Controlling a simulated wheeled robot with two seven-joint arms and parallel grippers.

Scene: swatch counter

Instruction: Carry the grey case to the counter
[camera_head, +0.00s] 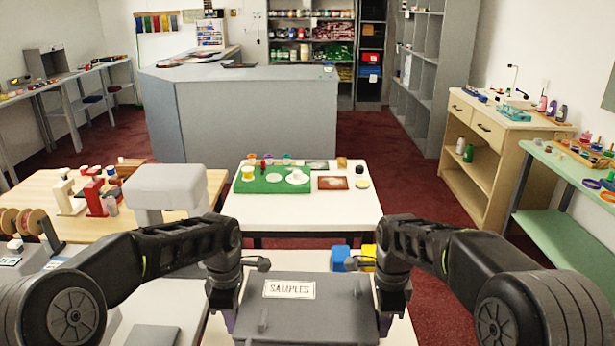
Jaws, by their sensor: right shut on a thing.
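The grey case (293,313) with a "SAMPLES" label is at the bottom centre, directly in front of me. My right gripper (390,300) is at its right side and shut on it. My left gripper (226,300) is at the case's left side; its fingertips are hidden, so I cannot tell whether it grips. The case's underside is hidden, so I cannot tell whether it touches the white surface below. The large grey counter (255,110) stands farther back, beyond the tables.
A white table (310,217) with a green board (268,182) stands ahead, between me and the counter. A wooden table (30,187) holding red and white items is on the left. A wooden cabinet (470,180) and green bench (570,240) line the right. Red floor shows between them.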

